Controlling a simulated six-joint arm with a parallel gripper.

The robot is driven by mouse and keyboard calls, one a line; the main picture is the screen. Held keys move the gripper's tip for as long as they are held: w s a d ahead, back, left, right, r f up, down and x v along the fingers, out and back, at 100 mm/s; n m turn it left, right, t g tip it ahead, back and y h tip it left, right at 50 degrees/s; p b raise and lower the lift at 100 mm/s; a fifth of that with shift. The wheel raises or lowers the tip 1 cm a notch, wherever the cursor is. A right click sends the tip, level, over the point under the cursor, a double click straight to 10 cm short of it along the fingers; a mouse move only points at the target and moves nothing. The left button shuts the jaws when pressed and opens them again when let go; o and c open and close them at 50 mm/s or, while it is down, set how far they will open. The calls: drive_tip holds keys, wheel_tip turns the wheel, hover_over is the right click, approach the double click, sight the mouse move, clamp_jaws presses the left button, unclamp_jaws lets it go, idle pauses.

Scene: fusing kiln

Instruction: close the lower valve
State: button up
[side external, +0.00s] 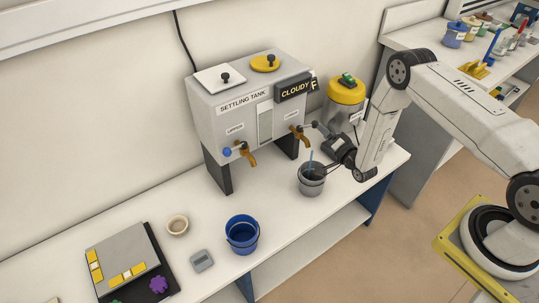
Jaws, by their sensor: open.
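The settling tank (212,105) is a grey box on dark legs on the white bench. It has two brass-coloured taps with small labels that are hard to read. The right tap (299,135), whose label seems to read LOWER, has its handle partly hidden by my gripper. The left tap (246,155) has a blue knob (227,152). My gripper (314,126) is open, with its fingertips close to the right tap's handle; I cannot tell whether they touch it. The position of that valve is unclear.
A grey bucket (312,186) with a blue stick stands below the right tap. A yellow-lidded container (343,105) stands right of the tank.

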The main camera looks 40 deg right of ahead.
sight(316, 125)
drive_tip(key=shift+w, duration=0.15)
drive_tip(key=shift+w+d, duration=0.2)
drive_tip(key=shift+w, duration=1.7)
drive_tip(key=shift+w+d, duration=0.15)
drive_tip(key=shift+w, duration=1.7)
clamp_jaws()
